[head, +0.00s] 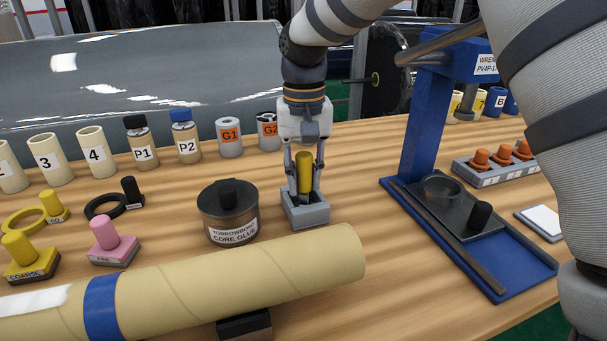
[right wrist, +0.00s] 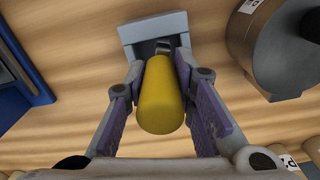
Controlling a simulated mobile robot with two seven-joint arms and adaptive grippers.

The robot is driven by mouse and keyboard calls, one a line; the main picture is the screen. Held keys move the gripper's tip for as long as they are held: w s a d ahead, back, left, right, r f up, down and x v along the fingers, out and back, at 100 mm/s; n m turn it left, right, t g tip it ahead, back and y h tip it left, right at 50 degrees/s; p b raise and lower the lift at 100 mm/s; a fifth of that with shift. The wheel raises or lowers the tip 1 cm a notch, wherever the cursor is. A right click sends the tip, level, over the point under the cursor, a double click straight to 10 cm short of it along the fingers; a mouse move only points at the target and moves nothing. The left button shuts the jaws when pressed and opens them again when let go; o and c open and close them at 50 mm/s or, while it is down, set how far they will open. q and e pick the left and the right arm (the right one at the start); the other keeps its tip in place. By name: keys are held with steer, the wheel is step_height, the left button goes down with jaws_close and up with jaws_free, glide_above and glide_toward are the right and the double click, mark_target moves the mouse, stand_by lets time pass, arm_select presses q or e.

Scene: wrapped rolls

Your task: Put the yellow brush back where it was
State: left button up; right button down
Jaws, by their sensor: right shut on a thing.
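The yellow brush shows as an upright yellow handle (head: 304,173) between the fingers of my right gripper (head: 304,165). Its lower end meets a grey block-shaped holder (head: 306,215) on the table; whether it is fully seated is hard to tell. In the right wrist view the yellow handle (right wrist: 160,97) lies between the two finger pads of the gripper (right wrist: 166,100), with the grey holder (right wrist: 138,28) just beyond it. My right gripper is shut on the handle. The brush's lower end is hidden. My left gripper is not in view.
A glue pot (head: 228,212) stands left of the holder. A long cardboard tube (head: 200,278) lies in front. A blue press stand (head: 420,120) rises to the right. Labelled cans and bottles (head: 187,138) line the back. A yellow coarse stamp (head: 28,258) is at far left.

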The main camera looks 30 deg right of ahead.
steer(key=shift+r, duration=0.1)
steer(key=c, duration=1.3)
jaws_free()
steer(key=shift+c, duration=0.2)
step_height(320, 180, up, 12)
